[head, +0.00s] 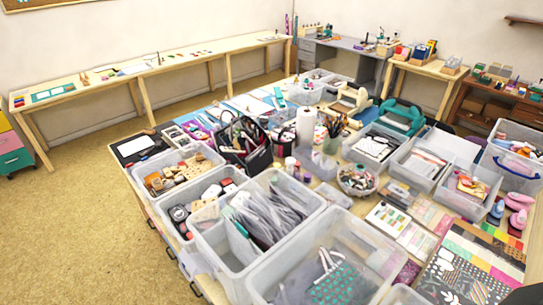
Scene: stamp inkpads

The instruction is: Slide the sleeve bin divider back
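A large clear plastic bin (303,250) stands near the front of the crowded table. It holds a bunch of long, clear-grey plastic sleeves (270,212), mostly toward its right and back. A translucent upright panel that looks like the divider (237,243) stands inside the bin, left of the sleeves. Its lower edge is hard to make out through the plastic. Neither of my grippers shows in the head view.
Another clear bin (395,262) with a teal patterned item stands close on the right. Smaller bins of stamps (180,175) and tins sit left. A black tool caddy (245,145) and paper roll (306,125) stand behind. Open floor (80,220) lies left.

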